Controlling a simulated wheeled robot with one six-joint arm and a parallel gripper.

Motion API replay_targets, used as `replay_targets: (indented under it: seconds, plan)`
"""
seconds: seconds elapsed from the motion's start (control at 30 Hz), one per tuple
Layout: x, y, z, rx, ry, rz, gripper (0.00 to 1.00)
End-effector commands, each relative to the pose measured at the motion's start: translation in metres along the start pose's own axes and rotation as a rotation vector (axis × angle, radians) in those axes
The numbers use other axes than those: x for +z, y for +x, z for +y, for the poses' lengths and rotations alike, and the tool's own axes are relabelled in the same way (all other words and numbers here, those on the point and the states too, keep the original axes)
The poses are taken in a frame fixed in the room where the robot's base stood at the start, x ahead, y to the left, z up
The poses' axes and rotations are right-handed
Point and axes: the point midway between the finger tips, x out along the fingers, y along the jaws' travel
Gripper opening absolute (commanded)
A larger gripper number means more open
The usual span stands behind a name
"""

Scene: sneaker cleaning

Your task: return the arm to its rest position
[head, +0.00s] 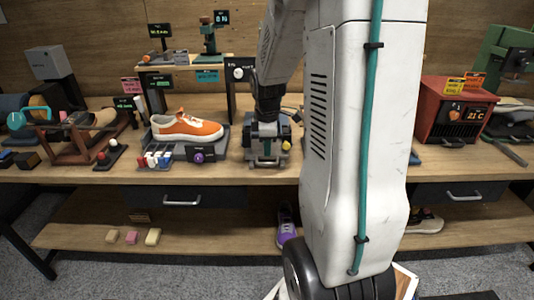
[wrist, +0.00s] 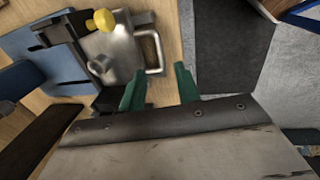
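My gripper shows in the wrist view (wrist: 160,78) with its two green fingers apart and nothing between them. Beyond the fingertips is a metal fixture (wrist: 108,50) with a yellow knob (wrist: 101,20) and a looped handle (wrist: 155,50). I see no clear contact between fingers and handle. In the head view my arm reaches down over the bench, in front of the fixture with its yellow knob (head: 286,145). The arm partly hides that fixture, and the fingertips are hard to make out there.
An orange sneaker (head: 190,127) rests on a dark stand left of my arm. A red heater box (head: 455,112) stands at the right. A purple shoe (head: 286,226) and small blocks (head: 132,237) lie on the lower shelf. Drawers hang under the bench (head: 225,174).

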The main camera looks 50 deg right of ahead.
Motion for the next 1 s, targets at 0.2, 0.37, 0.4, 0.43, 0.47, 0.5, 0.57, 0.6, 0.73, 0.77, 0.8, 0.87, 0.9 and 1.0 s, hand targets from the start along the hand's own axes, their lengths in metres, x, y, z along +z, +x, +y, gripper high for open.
replay_targets:
  seconds: [0.2,0.37,0.4,0.43,0.47,0.5,0.57,0.6,0.73,0.77,0.8,0.87,0.9,1.0]
  plan:
    - [0.000,-0.013,0.000,-0.001,0.000,0.000,0.33]
    - [0.000,-0.013,0.000,-0.001,0.000,0.000,0.33]
    - [0.000,-0.013,0.000,-0.001,0.000,0.000,0.33]
    - [0.000,-0.013,0.000,-0.001,0.000,0.000,0.33]
    - [0.000,-0.013,0.000,-0.001,0.000,0.000,0.33]
    - [0.000,-0.013,0.000,-0.001,0.000,0.000,0.33]
    - [0.000,-0.013,0.000,-0.001,0.000,0.000,0.33]
    - [0.000,-0.013,0.000,-0.001,0.000,0.000,0.33]
    - [0.000,-0.013,0.000,-0.001,0.002,0.000,0.33]
    - [0.000,-0.013,0.000,-0.001,0.008,0.000,0.33]
    - [0.000,-0.013,-0.001,-0.002,0.023,0.000,0.33]
    - [0.001,-0.013,-0.003,-0.013,0.066,-0.003,0.33]
    - [0.001,-0.013,-0.006,-0.027,0.107,-0.007,0.33]
    - [0.005,-0.010,-0.024,-0.088,0.251,-0.030,0.33]
